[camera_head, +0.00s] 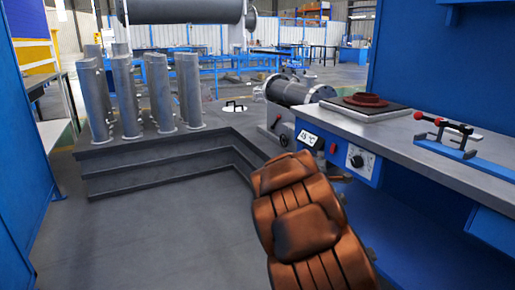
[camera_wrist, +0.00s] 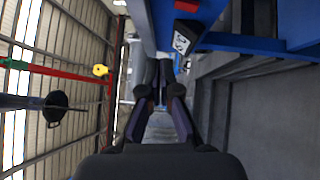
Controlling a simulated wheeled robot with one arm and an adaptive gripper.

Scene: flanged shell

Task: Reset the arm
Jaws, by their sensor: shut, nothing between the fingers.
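My gripper (camera_wrist: 160,97) shows in the wrist view, its two dark fingers reaching up the middle of the picture. It is shut and empty, apart from the workbench. The wrist picture is turned on its side, with the bench's temperature display (camera_wrist: 182,41) just beyond the fingers to the upper right. In the head view I cannot make out my gripper. A brown padded, seat-like form (camera_head: 305,230) fills the lower middle there, and I cannot tell what it belongs to.
The workbench (camera_head: 400,140) at right holds a dark red flanged ring (camera_head: 367,100) on a plate and a red-handled clamp fixture (camera_head: 450,135). A flanged grey cylinder (camera_head: 290,91) lies behind. Upright metal cylinders (camera_head: 160,90) stand on a stepped platform (camera_head: 150,160). Floor at lower left is clear.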

